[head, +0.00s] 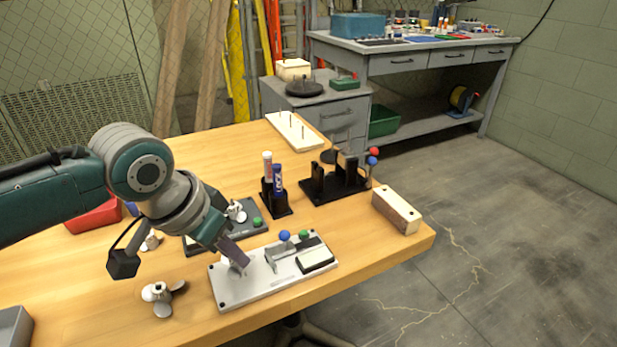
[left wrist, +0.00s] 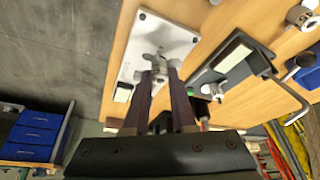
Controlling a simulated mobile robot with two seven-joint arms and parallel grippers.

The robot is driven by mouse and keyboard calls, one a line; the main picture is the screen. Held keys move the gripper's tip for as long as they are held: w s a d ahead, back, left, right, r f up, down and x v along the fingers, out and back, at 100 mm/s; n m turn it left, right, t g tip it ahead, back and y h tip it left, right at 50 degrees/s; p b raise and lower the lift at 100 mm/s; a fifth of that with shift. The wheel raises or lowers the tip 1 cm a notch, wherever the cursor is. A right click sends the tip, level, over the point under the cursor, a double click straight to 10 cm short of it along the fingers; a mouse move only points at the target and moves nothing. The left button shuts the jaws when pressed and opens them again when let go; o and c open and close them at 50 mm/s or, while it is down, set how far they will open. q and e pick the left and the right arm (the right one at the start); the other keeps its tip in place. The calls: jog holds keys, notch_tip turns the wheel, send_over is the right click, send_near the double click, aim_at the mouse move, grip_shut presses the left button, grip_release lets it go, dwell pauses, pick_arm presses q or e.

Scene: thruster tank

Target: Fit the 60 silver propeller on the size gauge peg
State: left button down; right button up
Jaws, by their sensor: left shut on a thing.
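My left gripper (head: 236,258) points down over the left part of a light grey plate (head: 255,289). In the left wrist view its two dark fingers (left wrist: 162,80) are closed on a small silver propeller (left wrist: 155,63) at their tips, with the plate (left wrist: 188,38) just behind it. I cannot read any size mark on the propeller. The fingers and propeller hide whatever peg is under them, and I cannot tell whether the propeller touches the plate. The plate also carries a blue-knobbed lever (head: 285,236) and a black-edged block (head: 316,259). My right gripper is not in view.
A loose silver propeller (head: 161,297) lies left of the plate. A dark plate (head: 258,231) with a propeller and green knob stands behind. A black holder with two tubes (head: 277,205), a black rack (head: 330,190) and a wooden block (head: 397,210) stand farther right.

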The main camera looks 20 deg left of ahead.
pick_arm(q)
jog(key=shift+f, duration=0.15)
jog(key=shift+f+b, duration=0.4)
jog(key=shift+f, duration=0.15)
jog(key=shift+f, duration=0.45)
dwell(0.5)
jog(key=c, duration=0.7)
grip_release()
jog(key=shift+o, duration=0.2)
jog(key=shift+r, duration=0.1)
jog(key=w+d+p+v, duration=0.1)
jog(key=p+v, duration=0.8)
jog(key=v, duration=0.4)
jog(key=shift+w+a+r, duration=0.2)
jog(key=shift+a+r, duration=0.2)
jog(key=shift+r, duration=0.15)
